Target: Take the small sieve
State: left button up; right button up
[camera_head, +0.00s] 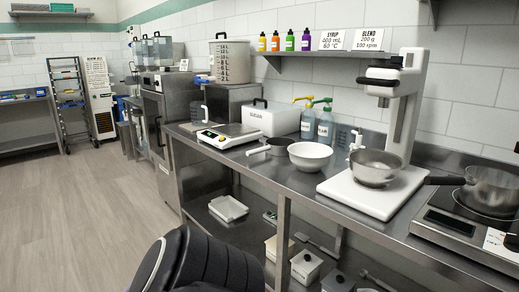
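A small grey metal vessel with a side handle (276,147) stands on the steel counter beside the white bowl (310,156). It may be the small sieve, but I cannot tell whether its bottom is mesh. No other sieve can be made out. Neither of my grippers is in view. A black rounded part at the bottom of the picture looks like my own body.
The steel counter (249,174) runs along the right wall. It holds a scale (229,135), two pump bottles (325,128), a white stand mixer with a steel bowl (374,169) and a pan (492,186) on a hob. A lower shelf holds a white tray (228,208). The floor (85,215) at left is clear.

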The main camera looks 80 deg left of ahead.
aim_at(271, 149)
jog(key=u, duration=2.45)
jog(key=i+j+z, duration=0.15)
jog(key=z, duration=0.35)
jog(key=i+j+z, duration=0.1)
jog(key=j+z, duration=0.2)
jog(key=z, duration=0.2)
jog(key=i+j+z, duration=0.15)
jog(key=j, duration=0.2)
jog(key=j+z, duration=0.2)
jog(key=j, duration=0.15)
jog(key=i+j, duration=0.1)
jog(key=j, duration=0.7)
jog(key=i+j+z, duration=0.15)
jog(key=j, duration=0.65)
